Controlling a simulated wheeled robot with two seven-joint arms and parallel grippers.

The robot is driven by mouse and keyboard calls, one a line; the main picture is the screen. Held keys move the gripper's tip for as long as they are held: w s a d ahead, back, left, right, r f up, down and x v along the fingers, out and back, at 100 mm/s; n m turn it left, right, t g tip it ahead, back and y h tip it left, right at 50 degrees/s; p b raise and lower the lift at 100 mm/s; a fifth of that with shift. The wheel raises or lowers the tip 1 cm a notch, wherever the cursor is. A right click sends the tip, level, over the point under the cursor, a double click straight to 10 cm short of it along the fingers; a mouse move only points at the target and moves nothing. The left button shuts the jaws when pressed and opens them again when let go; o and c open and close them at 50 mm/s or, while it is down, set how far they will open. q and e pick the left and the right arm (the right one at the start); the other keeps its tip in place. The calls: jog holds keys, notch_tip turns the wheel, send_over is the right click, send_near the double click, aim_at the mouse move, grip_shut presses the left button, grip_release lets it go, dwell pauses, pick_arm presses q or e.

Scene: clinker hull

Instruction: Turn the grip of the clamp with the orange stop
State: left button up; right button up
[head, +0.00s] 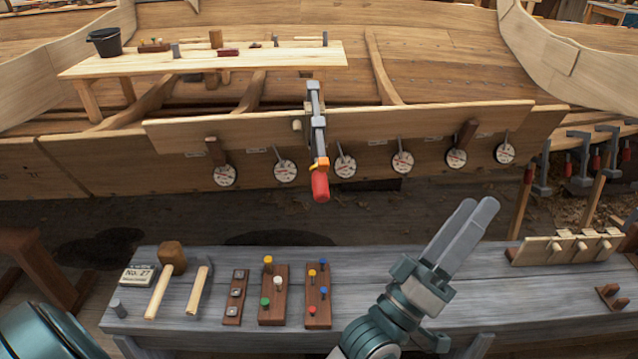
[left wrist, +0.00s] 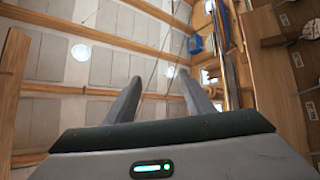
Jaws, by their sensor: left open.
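The clamp (head: 318,133) hangs at the middle of the hull plank in the head view, its dark grey bar pointing up. An orange stop (head: 319,165) sits at its lower end, just above a red grip (head: 320,187). My left gripper (head: 477,206) is to the right of the clamp and lower in the picture, apart from it, fingers pointing up and right over the front bench. It is open, with nothing between its fingers. The left wrist view shows both fingers (left wrist: 160,78) spread against the ceiling; I cannot make out the clamp there. My right gripper is not in view.
Several round dials (head: 345,166) line the plank (head: 430,122). The grey bench (head: 240,335) carries a mallet (head: 171,262), peg boards and a wooden rack (head: 565,247). More clamps (head: 581,160) stand at the right. Open floor lies between bench and hull.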

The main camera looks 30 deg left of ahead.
pick_arm(q)
jog(key=w+a+f+m+g+y+b, duration=0.1)
jog(key=w+a+f+m+g+y, duration=0.1)
jog(key=w+a+f+y, duration=0.3)
jog(key=a+f+m+g+y+b, duration=0.1)
jog(key=f+m+g+y, duration=0.1)
jog(key=f, duration=0.5)
jog(key=s+a+f+n+g+y+b, duration=0.1)
jog(key=s+a+n+g+y, duration=0.1)
jog(key=a+y, duration=0.4)
jog(key=s+a+f+n+g+y, duration=0.2)
jog(key=a+y, duration=0.4)
jog(key=a, duration=0.6)
jog(key=shift+s+g+y+b, duration=0.3)
jog(key=shift+s+g+b, duration=0.1)
jog(key=shift+g, duration=0.4)
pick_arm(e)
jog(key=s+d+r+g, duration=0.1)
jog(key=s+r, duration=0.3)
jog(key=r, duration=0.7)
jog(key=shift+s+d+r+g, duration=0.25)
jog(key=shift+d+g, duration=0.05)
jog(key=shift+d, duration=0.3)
pick_arm(q)
jog(key=shift+w, duration=0.1)
